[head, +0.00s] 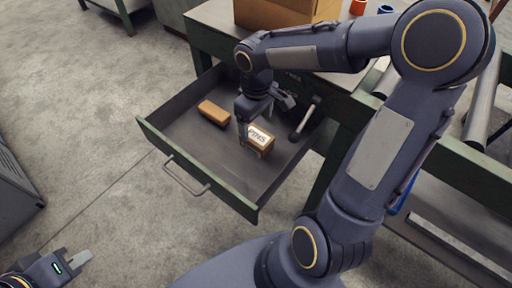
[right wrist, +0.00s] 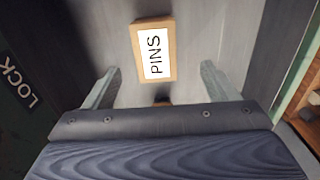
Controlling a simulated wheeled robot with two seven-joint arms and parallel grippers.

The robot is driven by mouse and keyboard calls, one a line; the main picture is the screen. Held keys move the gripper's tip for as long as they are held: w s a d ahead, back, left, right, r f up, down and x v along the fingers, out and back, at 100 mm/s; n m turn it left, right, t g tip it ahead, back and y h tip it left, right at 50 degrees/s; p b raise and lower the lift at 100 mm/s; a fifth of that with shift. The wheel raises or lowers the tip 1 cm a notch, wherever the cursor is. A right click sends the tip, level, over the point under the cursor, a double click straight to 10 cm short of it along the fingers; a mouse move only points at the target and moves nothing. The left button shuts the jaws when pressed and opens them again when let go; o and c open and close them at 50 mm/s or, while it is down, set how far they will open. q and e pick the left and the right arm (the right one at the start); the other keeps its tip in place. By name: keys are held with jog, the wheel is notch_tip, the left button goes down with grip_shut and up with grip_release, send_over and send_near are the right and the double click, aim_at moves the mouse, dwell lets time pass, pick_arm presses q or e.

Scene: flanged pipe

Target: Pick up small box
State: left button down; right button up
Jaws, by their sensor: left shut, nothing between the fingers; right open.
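The small box (head: 259,138), tan with a white label reading "PINS", lies in the open drawer (head: 190,180). In the right wrist view the box (right wrist: 153,50) is ahead of my right gripper (right wrist: 158,82), centred between its two fingers. The right gripper (head: 262,118) reaches down into the drawer at the box; it is open, with nothing held. In the head view its fingers partly cover the box's near surroundings, and I cannot tell whether they touch it. My left gripper (head: 76,262) is at the bottom left corner, shut and empty, far from the drawer.
An orange-brown block (head: 213,113) lies left of the box in the drawer. A hammer-like tool (head: 305,118) lies to the right. The green workbench (head: 215,20) carries a cardboard carton (head: 285,12). The drawer's walls surround the box; open floor lies left.

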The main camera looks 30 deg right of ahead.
aim_at(257, 136)
jog(key=f, duration=0.2)
jog(key=f+b, duration=0.1)
jog(key=f, duration=0.2)
jog(key=f+b, duration=0.1)
jog(key=f, duration=0.1)
jog(key=shift+w+d+f, duration=0.25)
jog(key=shift+f, duration=0.15)
jog(key=c, duration=1.3)
jog(key=shift+o, duration=0.2)
jog(key=shift+r, duration=0.1)
